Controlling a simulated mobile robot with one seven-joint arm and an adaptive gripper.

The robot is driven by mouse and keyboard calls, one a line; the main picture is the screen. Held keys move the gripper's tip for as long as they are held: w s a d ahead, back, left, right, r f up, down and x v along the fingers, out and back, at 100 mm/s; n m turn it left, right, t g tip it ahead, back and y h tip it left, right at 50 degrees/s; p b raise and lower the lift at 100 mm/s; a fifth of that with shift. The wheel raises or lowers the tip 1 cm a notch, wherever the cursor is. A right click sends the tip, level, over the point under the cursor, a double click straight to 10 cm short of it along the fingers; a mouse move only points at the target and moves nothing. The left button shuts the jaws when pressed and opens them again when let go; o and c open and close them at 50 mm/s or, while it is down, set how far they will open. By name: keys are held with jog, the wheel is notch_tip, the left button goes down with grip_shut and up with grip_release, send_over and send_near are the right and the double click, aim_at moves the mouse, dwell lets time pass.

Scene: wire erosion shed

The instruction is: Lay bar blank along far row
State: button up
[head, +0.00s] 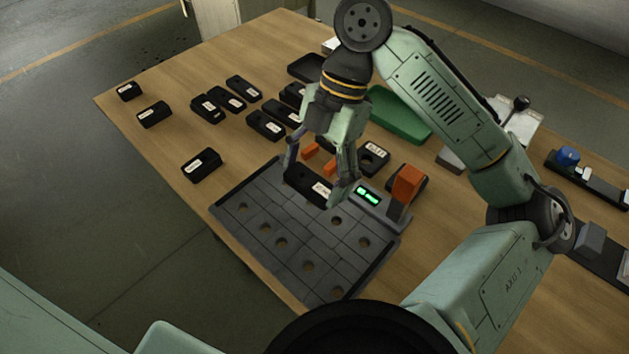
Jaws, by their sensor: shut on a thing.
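My gripper (316,178) points down over the far part of a dark grey gridded tray (282,262). It is shut on a black bar blank (304,184) with a white label, one finger at each end. The bar lies roughly level, its long side running from upper left to lower right. Whether it touches the tray or hangs just above it, I cannot tell. The tray has square cells, several with round holes, and a raised rim. The gripper and bar hide part of its far row.
Several labelled black blocks (201,165) lie on the wooden table (160,88) at left and behind. Orange pieces (309,150) sit just behind the gripper. A green-lit display (368,196) and an orange block (407,184) stand right of the tray. A green tray (400,115) lies behind.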

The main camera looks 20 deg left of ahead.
aim_at(318, 175)
jog(key=shift+f, duration=1.7)
jog(key=shift+f, duration=0.5)
jog(key=o, duration=1.7)
jog(key=shift+o, duration=0.2)
jog(key=shift+r, duration=0.1)
jog(key=shift+r, duration=0.3)
jog(key=v, duration=1.2)
jog(key=shift+s+r, duration=0.1)
jog(key=shift+r, duration=0.05)
